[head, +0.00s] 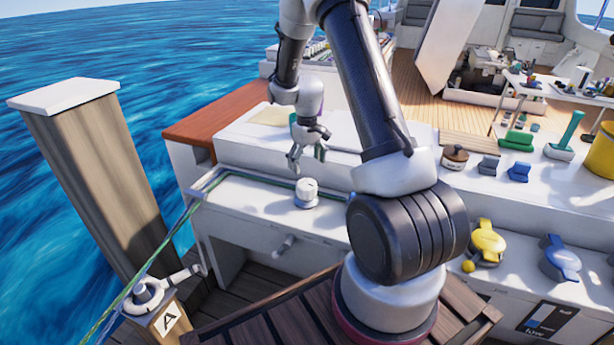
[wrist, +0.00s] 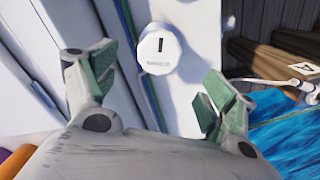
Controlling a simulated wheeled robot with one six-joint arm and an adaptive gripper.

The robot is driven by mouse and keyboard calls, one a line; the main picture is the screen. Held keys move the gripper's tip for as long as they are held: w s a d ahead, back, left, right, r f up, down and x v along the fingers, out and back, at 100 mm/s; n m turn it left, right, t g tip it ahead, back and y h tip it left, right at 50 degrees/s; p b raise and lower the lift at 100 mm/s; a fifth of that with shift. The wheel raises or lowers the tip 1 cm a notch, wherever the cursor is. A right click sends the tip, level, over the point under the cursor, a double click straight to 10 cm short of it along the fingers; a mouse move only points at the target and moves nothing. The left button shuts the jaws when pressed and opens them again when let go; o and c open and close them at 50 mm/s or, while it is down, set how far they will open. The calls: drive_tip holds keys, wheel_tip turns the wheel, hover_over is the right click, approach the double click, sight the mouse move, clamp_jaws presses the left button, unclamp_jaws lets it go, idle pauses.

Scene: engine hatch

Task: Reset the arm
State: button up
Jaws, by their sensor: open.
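My gripper (head: 307,158) is open and empty in the head view, its fingers pointing down above the white boat counter. In the wrist view my gripper (wrist: 158,105) shows two spread fingers with green pads and nothing between them. A white round knob (head: 307,192) stands on the counter just below and beside the fingers, apart from them. In the wrist view the knob (wrist: 159,50) shows a dark mark and small lettering, too blurred to read surely, and lies beyond the fingertips.
A wooden post (head: 95,180) stands at the left over water. A green rope (head: 150,255) runs to the counter. A yellow valve handle (head: 487,242), a blue one (head: 560,258), a brown jar (head: 455,158) and a yellow bucket (head: 602,152) are to the right.

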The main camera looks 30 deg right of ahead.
wheel_tip(320, 180, up, 2)
drive_tip(key=shift+r, duration=0.1)
idle(0.5)
drive_tip(key=s+a+m+g, duration=0.1)
drive_tip(key=s+g, duration=0.1)
drive_tip(key=s, duration=0.5)
drive_tip(key=s+a+r+t, duration=0.3)
drive_tip(key=s+r, duration=0.8)
drive_tip(key=r, duration=0.2)
drive_tip(key=s+a+r+t, duration=0.3)
drive_tip(key=s+r, duration=0.9)
drive_tip(key=r, duration=0.1)
drive_tip(key=shift+s+a+r+m, duration=0.15)
drive_tip(key=shift+s+m, duration=0.15)
